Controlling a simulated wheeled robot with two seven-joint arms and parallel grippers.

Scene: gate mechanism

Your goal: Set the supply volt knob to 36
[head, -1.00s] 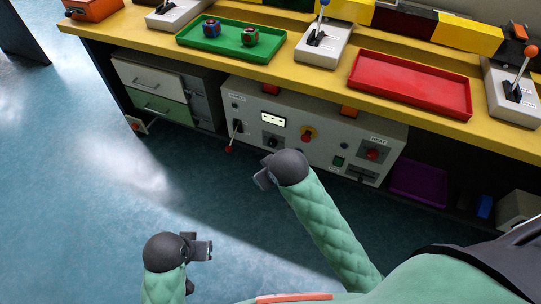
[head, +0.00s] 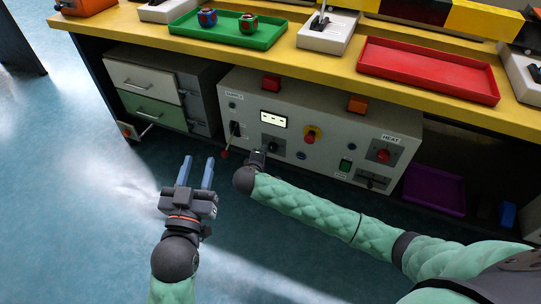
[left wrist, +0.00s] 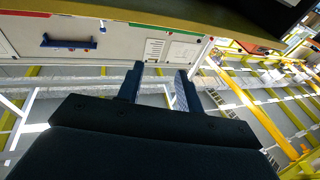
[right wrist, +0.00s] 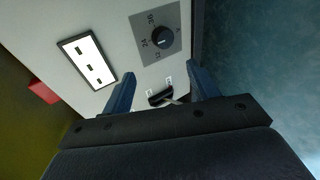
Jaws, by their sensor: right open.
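The supply volt knob (right wrist: 163,39) is a round black knob on a grey square plate marked 12, 24 and 36 in the right wrist view. Its pointer setting is hard to read. In the head view the knob (head: 273,146) is on the grey supply panel (head: 345,125). My right gripper (head: 258,158) is in front of the panel, just below the knob. In the right wrist view its fingers (right wrist: 161,88) are open and apart from the knob, with nothing gripped. My left gripper (head: 197,172) is open and empty, left of the panel over the floor.
A white-lit display (right wrist: 87,61) shows dashes beside the knob. A lever with a red ball (head: 225,154) sticks out at the panel's left. The yellow table edge (head: 300,80) overhangs the panel. Floor is clear at left.

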